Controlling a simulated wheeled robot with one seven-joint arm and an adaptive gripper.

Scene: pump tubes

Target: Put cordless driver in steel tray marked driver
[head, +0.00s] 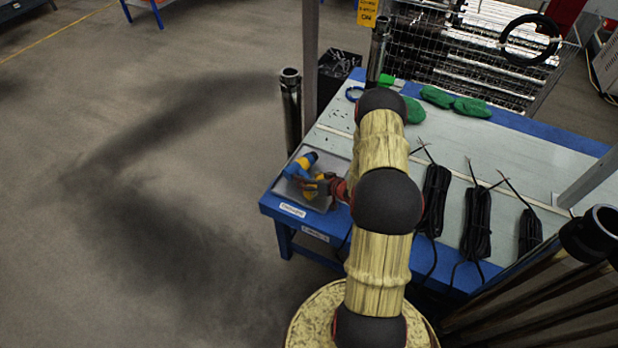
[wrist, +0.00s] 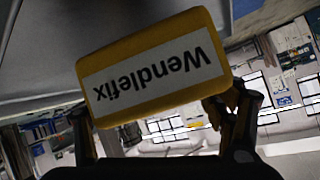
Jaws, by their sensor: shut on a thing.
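The cordless driver (head: 301,166), blue and yellow, is at the left end of the blue workbench, over the steel tray (head: 284,188). My gripper (head: 322,186) is shut on it, reaching in from the right. In the wrist view, the driver's yellow block (wrist: 150,78) with an upside-down "Wendlefix" label fills the space between my fingers (wrist: 160,128). A white label (head: 292,210) is on the bench edge in front of the tray; its small text is hard to read. I cannot tell whether the driver touches the tray floor. My arm hides the area right of the tray.
Several bundles of black cable (head: 436,200) lie on the bench right of my arm. Green gloves (head: 455,102) lie at the back. A metal tube (head: 290,110) stands upright by the bench's left end, near the tray. Open floor lies to the left.

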